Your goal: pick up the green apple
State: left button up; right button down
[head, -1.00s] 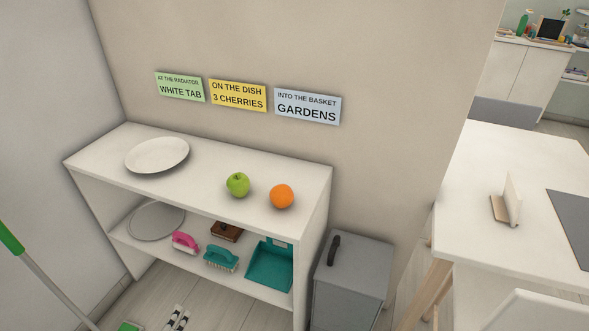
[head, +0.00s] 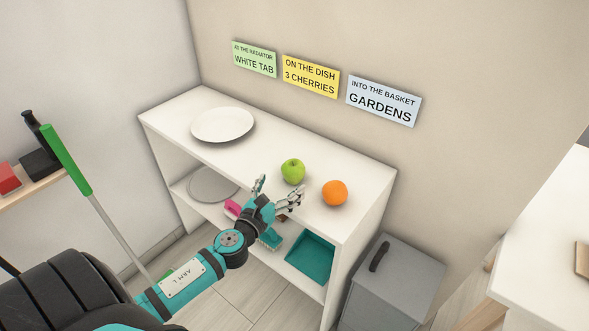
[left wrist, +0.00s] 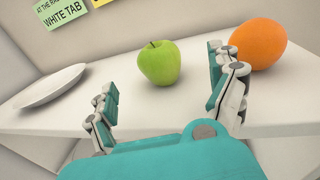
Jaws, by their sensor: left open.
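The green apple (head: 293,171) sits on the white shelf's top (head: 230,164), between a white plate and an orange. In the left wrist view the apple (left wrist: 160,62) stands upright just beyond the fingers, between them in the picture. My left gripper (head: 276,190) is open and empty in front of the shelf's front edge, just short of the apple. Its two fingers also show in the left wrist view (left wrist: 165,92), spread apart with nothing between them. My right gripper is not in view.
An orange (head: 334,193) is close on the apple's right; a white plate (head: 222,124) lies to the left. A grey bin (head: 388,287) stands at right.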

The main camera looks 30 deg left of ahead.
aim_at(288, 174)
pick_arm(q)
jog(key=w, duration=0.5)
jog(key=w+a, duration=0.1)
jog(key=w, duration=0.1)
jog(key=shift+w+a+f+p, duration=0.1)
jog(key=shift+w+p, duration=0.15)
jog(key=shift+p, duration=0.05)
jog(key=c, duration=1.4)
